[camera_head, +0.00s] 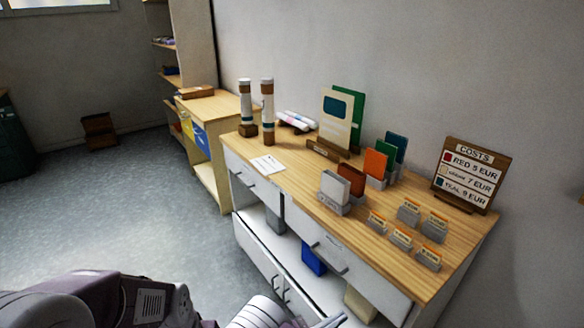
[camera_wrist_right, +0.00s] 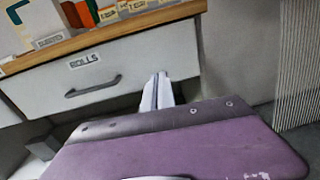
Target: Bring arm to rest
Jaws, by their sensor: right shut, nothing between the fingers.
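My right gripper (camera_wrist_right: 160,84) shows in the wrist view with its two pale fingers together and nothing between them. The fingers point toward the white drawer front (camera_wrist_right: 110,78) labelled ROLLS. In the head view only the tip of my right gripper (camera_head: 334,319) shows at the bottom edge, in front of the cabinet and below its top. Parts of my own arms fill the bottom left of the head view. My left gripper cannot be made out.
The wooden tabletop (camera_head: 290,175) carries card holders, a costs sign (camera_head: 466,173), two upright tubes and several small labelled blocks. A drawer handle (camera_wrist_right: 93,87) sticks out left of my right fingers. A lower cabinet (camera_head: 211,105) stands behind.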

